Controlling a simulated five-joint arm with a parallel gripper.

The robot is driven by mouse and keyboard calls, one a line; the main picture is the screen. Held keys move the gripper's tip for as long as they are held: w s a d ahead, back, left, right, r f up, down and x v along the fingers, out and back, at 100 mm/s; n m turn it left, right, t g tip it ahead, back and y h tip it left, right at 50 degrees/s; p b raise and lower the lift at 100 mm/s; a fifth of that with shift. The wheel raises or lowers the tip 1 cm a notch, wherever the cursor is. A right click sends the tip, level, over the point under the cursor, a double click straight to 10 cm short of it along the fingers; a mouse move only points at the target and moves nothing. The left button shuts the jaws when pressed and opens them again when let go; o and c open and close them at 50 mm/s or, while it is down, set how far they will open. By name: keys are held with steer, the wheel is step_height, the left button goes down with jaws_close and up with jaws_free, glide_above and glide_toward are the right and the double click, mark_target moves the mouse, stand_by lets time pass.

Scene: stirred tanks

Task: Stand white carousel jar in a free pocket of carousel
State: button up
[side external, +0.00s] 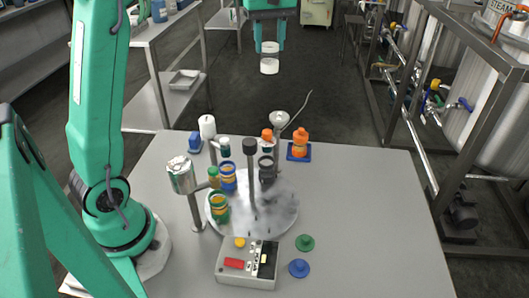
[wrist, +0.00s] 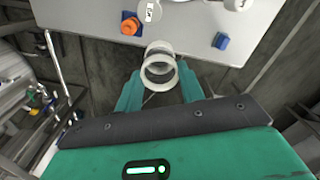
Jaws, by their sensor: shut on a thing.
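The white carousel jar (side external: 269,66) is a small pale cylinder with a clear band, held in the air beyond the table's far edge. In the wrist view the jar (wrist: 159,66) shows as white rings between the teal fingers. My gripper (side external: 269,46) is shut on it; the fingers also show in the wrist view (wrist: 160,88). The carousel (side external: 280,212) is a grey round disc on the table, well below and nearer the camera. Jars with blue (side external: 228,178), green (side external: 220,208) and dark (side external: 266,170) bands stand on it. Bare disc shows at its front and right.
A black-knobbed post (side external: 250,150) rises from the carousel. A metal can on a stand (side external: 182,175) is at its left. An orange bottle (side external: 300,140) and a funnel (side external: 280,121) stand behind. A control box (side external: 247,264) and green and blue knobs (side external: 305,242) lie in front.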

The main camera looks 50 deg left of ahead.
mark_target(270, 44)
steer(key=shift+r, duration=0.15)
steer(key=shift+r, duration=2.45)
steer(key=s+d, duration=0.5)
steer(key=d, duration=0.5)
steer(key=s+d, duration=0.4)
steer(key=d, duration=0.5)
step_height(270, 44, down, 23)
steer(key=shift+f, duration=0.2)
steer(key=shift+f, duration=0.1)
steer(key=shift+f, duration=2.8)
steer(key=shift+f, duration=1)
